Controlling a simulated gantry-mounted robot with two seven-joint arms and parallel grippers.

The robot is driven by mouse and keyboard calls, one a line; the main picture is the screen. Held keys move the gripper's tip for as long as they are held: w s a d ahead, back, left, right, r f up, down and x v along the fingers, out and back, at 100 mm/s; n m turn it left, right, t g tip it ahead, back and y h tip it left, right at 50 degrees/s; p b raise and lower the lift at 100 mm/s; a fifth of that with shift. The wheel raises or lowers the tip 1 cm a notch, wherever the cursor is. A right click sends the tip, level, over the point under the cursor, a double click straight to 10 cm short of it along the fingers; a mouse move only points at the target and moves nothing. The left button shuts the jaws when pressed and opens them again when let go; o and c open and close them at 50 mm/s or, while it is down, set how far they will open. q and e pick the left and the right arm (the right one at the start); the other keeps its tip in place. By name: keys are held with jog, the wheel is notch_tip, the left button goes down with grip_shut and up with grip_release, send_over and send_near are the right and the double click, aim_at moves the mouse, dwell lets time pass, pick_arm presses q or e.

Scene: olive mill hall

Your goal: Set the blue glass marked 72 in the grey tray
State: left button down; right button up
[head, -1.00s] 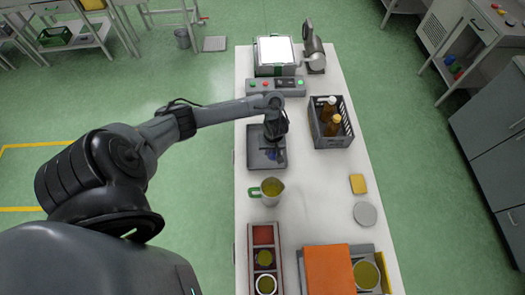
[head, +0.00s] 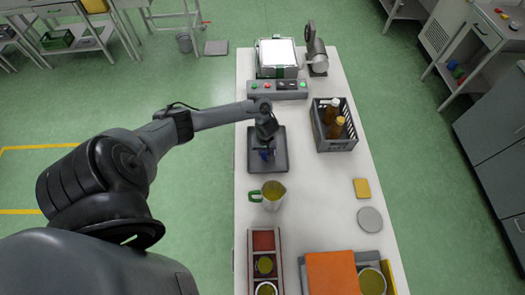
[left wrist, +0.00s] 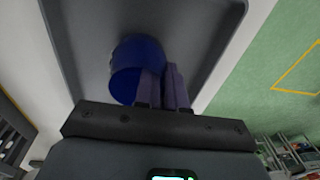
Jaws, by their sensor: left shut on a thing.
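The grey tray (head: 281,163) lies on the white table below my left arm in the head view. The blue glass (head: 264,155) is over or in the tray, mostly hidden by my left gripper (head: 268,147). In the left wrist view, the fingers (left wrist: 165,75) are shut on the wall of the blue glass (left wrist: 132,62), with the grey tray (left wrist: 82,40) behind it. Whether the glass touches the tray floor I cannot tell. No number shows on the glass. My right gripper is not in view.
A jug (head: 273,193) with a green handle stands just in front of the tray. A grey crate (head: 337,145) with brown bottles is to the right. A button panel (head: 277,90) is behind. A yellow sponge (head: 362,188) and grey disc (head: 370,219) lie at front right.

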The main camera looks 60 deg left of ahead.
pick_arm(q)
jog(key=c, duration=1.7)
grip_release()
jog(key=shift+f, duration=0.15)
jog(key=o, duration=0.5)
